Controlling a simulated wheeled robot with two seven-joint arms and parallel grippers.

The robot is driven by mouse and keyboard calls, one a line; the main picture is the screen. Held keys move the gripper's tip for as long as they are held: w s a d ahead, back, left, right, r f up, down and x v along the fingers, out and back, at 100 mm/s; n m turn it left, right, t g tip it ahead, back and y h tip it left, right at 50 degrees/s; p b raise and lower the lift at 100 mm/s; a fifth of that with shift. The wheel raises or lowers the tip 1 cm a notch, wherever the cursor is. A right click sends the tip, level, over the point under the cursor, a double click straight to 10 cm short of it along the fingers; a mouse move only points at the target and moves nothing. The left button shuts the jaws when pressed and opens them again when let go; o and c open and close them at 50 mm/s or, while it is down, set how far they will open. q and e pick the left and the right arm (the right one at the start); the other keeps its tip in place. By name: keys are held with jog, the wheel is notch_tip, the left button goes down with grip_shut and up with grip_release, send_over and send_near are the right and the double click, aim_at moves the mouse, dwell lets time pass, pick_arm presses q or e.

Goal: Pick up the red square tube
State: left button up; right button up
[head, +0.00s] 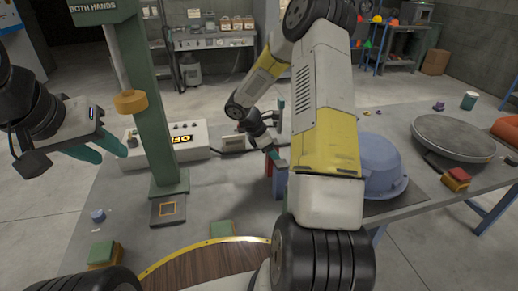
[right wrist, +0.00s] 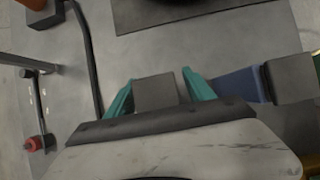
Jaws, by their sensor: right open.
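A narrow red upright piece (head: 268,168), which looks like the red square tube, stands on the table just below my right gripper (head: 277,157). A blue square tube (head: 280,183) stands beside it, partly behind my right arm. In the right wrist view the teal fingers of my right gripper (right wrist: 160,94) are apart, with a grey square top (right wrist: 155,92) between them. No red side shows there, and I cannot tell whether the fingers touch it. The blue tube (right wrist: 240,84) is right of the fingers. My left gripper (head: 97,149) is open and empty at the left.
A green post (head: 150,120) stands on the table left of centre, near a white control box (head: 188,140). Small blocks (head: 103,254) lie near the front left.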

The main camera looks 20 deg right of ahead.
jog(key=shift+d+f, duration=0.1)
jog(key=shift+f, duration=0.15)
grip_shut()
